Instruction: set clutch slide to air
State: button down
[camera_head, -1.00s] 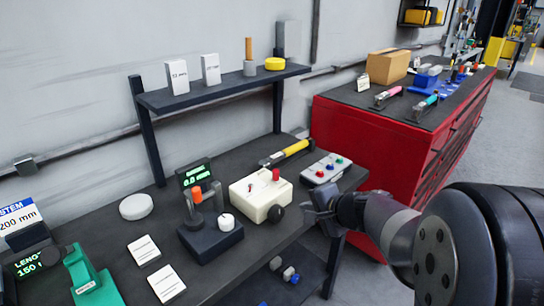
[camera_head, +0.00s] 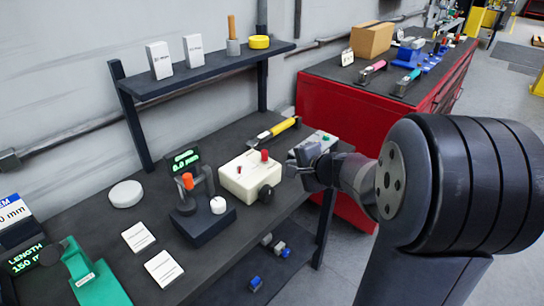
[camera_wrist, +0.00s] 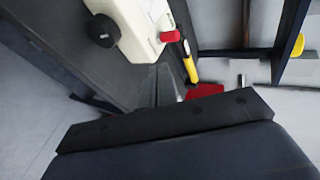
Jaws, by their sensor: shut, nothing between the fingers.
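The cream box (camera_head: 240,181), which looks like the valve actuator, sits on the dark workbench. It has a red knob (camera_head: 264,156) on top, a black round knob (camera_head: 266,194) on its front right and a small red mark on its top face. In the wrist view the cream box (camera_wrist: 135,22) is at the top, with the black knob (camera_wrist: 102,30) and red knob (camera_wrist: 170,36). I cannot tell which part is the clutch slide. My gripper (camera_head: 291,168) is shut and empty, just right of the box, seemingly apart from it.
A dark fixture with an orange-topped lever (camera_head: 188,182) stands left of the box. A button panel (camera_head: 322,143) is partly hidden behind my gripper. A shelf (camera_head: 200,68) overhangs the back; a red cabinet (camera_head: 340,112) stands right.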

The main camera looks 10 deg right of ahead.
send_near(266, 156)
notch_tip(266, 156, down, 3)
jog(key=w, duration=0.2)
jog(key=shift+w+a+p, duration=0.7)
jog(key=shift+w+p, duration=0.1)
jog(key=shift+w, duration=0.05)
jog(key=shift+w+a, duration=0.3)
jog(key=shift+w, duration=0.45)
jog(key=w+a, duration=0.2)
jog(key=w, duration=0.1)
jog(key=shift+a+f, duration=0.1)
jog(key=shift+a, duration=0.05)
jog(key=shift+w, duration=0.1)
